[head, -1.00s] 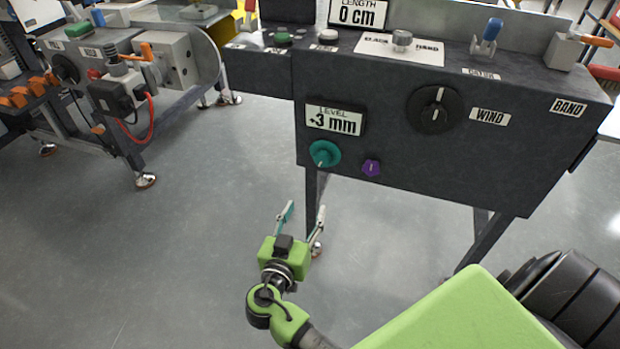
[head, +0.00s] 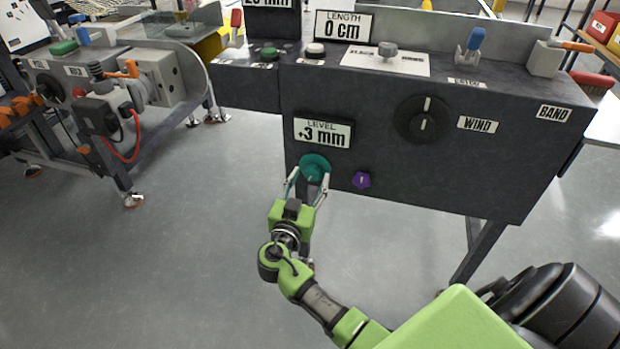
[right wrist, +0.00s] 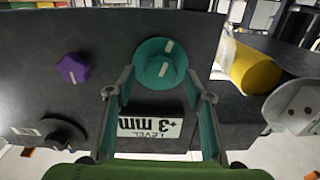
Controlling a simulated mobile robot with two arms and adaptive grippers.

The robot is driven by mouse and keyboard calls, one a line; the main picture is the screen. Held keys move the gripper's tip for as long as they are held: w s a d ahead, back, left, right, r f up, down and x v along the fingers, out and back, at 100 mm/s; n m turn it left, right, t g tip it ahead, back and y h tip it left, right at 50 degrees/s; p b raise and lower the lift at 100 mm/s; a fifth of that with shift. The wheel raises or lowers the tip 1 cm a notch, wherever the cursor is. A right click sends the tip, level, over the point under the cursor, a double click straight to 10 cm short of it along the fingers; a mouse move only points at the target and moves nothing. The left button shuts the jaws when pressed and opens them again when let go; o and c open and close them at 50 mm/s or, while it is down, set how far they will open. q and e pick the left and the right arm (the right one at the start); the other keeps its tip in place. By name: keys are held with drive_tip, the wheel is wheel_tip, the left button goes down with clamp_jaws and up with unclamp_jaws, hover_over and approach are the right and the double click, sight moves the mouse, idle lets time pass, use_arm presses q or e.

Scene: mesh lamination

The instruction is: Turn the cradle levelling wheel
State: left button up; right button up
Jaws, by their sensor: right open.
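The levelling wheel is a round teal knob (head: 315,167) with a pale pointer mark, on the dark front panel below the level display (head: 322,132), which reads +3 mm. My right gripper (head: 307,184) is open, with its two fingers pointing up at the wheel, one towards each side of it. In the right wrist view the wheel (right wrist: 160,63) shows ahead, between and just beyond the two spread fingertips (right wrist: 164,84). The picture does not settle whether the fingers touch it. My left gripper is not in view.
A small purple knob (head: 361,180) sits close to the right of the wheel. A large black WIND dial (head: 422,119) is further right on the panel. The length display (head: 344,25) reads 0 cm. Open grey floor lies below and left of the panel.

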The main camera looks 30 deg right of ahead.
drive_tip(key=shift+w+d, duration=0.25)
drive_tip(key=shift+d, duration=0.1)
drive_tip(key=shift+c, duration=0.4)
drive_tip(key=c, duration=1)
